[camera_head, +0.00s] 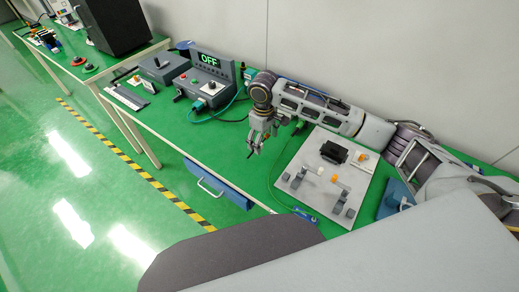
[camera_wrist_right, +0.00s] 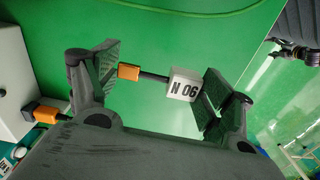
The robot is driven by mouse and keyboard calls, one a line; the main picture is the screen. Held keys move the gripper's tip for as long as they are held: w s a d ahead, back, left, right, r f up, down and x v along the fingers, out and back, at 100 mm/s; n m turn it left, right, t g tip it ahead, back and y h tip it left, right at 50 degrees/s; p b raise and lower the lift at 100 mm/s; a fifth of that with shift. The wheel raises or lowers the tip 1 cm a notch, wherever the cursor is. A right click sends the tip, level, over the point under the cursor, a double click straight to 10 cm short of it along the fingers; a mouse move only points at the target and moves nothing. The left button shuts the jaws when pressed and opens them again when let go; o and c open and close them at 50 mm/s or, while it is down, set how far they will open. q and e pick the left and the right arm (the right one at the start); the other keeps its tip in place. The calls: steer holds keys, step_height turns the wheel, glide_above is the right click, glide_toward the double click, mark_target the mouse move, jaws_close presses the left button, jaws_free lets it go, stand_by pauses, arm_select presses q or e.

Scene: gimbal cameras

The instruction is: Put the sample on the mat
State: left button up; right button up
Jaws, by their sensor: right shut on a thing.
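My right gripper (camera_head: 257,146) is over the green bench, left of the light grey plate. In the right wrist view its two fingers (camera_wrist_right: 165,91) are shut on the sample, a small piece with a white block (camera_wrist_right: 184,85) marked "N 06", a black rod and an orange end (camera_wrist_right: 128,72). The piece spans the gap between the fingers, with green bench behind it. In the head view the piece is too small to make out clearly. My left gripper is not in view.
The grey plate (camera_head: 352,207) carries a black block (camera_head: 334,152) and several small fixtures. A control box (camera_head: 204,85) with a lit "OFF" display stands behind, left of the gripper, with cables. A grey box (camera_head: 163,67) is beside it. Bare green bench lies in front.

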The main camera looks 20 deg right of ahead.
mark_target(263, 156)
step_height(263, 156, down, 2)
steer(key=shift+f, duration=0.35)
step_height(263, 156, down, 4)
steer(key=shift+r, duration=0.15)
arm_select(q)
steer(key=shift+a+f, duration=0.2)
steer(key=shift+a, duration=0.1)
arm_select(e)
steer(key=shift+f, duration=0.4)
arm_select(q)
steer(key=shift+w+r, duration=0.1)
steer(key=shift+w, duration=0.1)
arm_select(e)
steer(key=shift+f, duration=0.1)
